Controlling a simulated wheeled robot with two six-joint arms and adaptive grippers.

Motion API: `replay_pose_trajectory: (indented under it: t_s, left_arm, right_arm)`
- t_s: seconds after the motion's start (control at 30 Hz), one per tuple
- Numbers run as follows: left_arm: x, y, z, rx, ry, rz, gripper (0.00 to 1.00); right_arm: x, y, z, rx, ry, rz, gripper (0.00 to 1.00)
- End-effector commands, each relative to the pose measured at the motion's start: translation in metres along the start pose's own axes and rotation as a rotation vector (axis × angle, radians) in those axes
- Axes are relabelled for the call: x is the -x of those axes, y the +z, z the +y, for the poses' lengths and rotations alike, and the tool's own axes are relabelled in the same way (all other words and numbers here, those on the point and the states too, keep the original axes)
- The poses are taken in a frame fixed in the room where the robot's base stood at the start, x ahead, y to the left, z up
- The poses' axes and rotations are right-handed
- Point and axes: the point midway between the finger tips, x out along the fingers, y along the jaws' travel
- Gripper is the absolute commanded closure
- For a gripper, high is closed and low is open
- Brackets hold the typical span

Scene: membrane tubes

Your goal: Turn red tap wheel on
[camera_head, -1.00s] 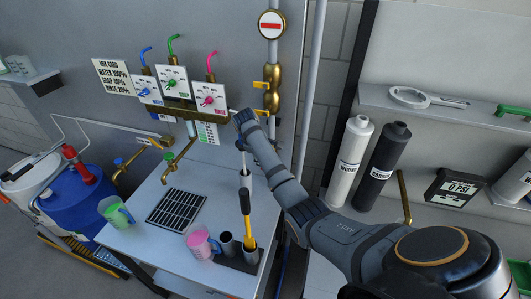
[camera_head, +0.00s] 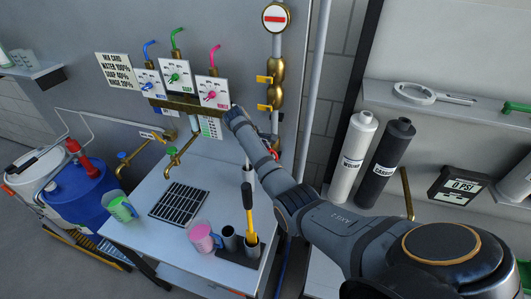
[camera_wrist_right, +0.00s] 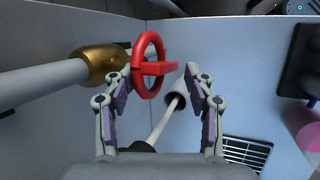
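The red tap wheel (camera_wrist_right: 155,68) shows in the right wrist view as a ring with a spoke, next to a brass fitting on a grey pipe. My right gripper (camera_wrist_right: 157,76) is open. The wheel is close to its left fingertip, with part of the wheel in the gap between the fingers. I cannot tell whether they touch. My left gripper is not in view.
A vertical pipe carries brass fittings (camera_head: 278,70) with yellow handles. Tap panels (camera_head: 180,78) are left of my wrist. Below, the bench holds a drain grate (camera_head: 179,207), a pink jug (camera_head: 201,238), a green jug (camera_head: 118,208) and a holder with a yellow-handled tool (camera_head: 250,222).

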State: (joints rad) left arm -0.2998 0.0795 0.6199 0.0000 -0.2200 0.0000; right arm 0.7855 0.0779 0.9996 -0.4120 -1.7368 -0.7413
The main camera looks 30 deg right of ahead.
Motion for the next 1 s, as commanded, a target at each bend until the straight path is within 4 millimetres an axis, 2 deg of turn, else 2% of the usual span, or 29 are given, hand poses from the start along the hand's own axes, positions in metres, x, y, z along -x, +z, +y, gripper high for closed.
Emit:
replay_pose_trajectory:
  t_s: [0.67, 0.77, 1.0]
  left_arm:
    - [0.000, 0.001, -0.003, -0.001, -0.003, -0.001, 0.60]
    - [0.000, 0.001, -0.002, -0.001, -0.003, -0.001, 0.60]
    - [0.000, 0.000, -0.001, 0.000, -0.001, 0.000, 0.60]
  right_arm:
    - [0.003, 0.000, 0.004, -0.004, 0.008, 0.004, 0.45]
    - [0.013, -0.001, 0.004, -0.004, 0.010, 0.008, 0.45]
    - [0.070, -0.001, 0.003, -0.004, 0.010, 0.009, 0.45]
